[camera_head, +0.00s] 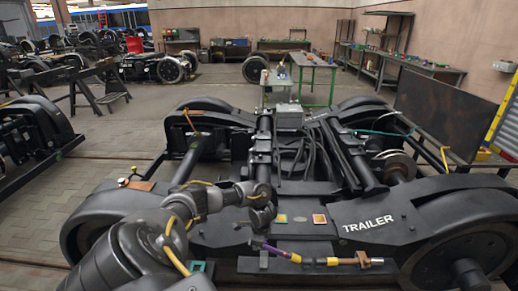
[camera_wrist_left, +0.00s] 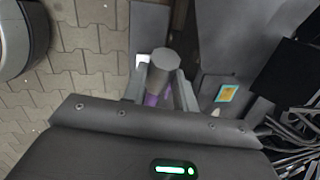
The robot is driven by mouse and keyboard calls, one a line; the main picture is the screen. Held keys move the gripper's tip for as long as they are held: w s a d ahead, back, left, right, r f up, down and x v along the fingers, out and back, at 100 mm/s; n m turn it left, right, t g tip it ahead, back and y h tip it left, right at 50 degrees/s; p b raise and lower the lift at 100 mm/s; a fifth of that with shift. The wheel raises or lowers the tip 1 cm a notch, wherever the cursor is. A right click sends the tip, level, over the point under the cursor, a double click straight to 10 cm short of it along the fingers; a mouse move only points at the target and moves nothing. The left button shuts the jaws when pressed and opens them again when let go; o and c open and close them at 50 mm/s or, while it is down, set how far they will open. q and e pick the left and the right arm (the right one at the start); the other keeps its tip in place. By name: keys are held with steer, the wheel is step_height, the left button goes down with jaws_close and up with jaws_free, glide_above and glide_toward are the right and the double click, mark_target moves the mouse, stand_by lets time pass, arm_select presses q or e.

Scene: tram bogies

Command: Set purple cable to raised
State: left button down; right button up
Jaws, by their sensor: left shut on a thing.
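The purple cable (camera_head: 279,251) runs low along the near side of the bogie frame, just left of and below the TRAILER lettering. My left gripper (camera_head: 257,236) is at its left end, reaching down from the arm. In the left wrist view the two fingers (camera_wrist_left: 160,92) are closed around a purple part of the cable (camera_wrist_left: 153,100), with a grey cylindrical end (camera_wrist_left: 164,59) standing between them. The fingers hide part of the cable. My right gripper is in neither view.
The dark bogie frame (camera_head: 410,213) fills the foreground, with a wheel (camera_head: 458,262) at right. Two small coloured plates (camera_head: 319,219) sit on the frame. Open floor (camera_head: 130,150) lies behind.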

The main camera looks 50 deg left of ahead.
arm_select(q)
steer(key=shift+w+r, duration=0.1)
stand_by(0.4)
steer(key=c, duration=1.1)
jaws_free()
steer(key=shift+r, duration=0.1)
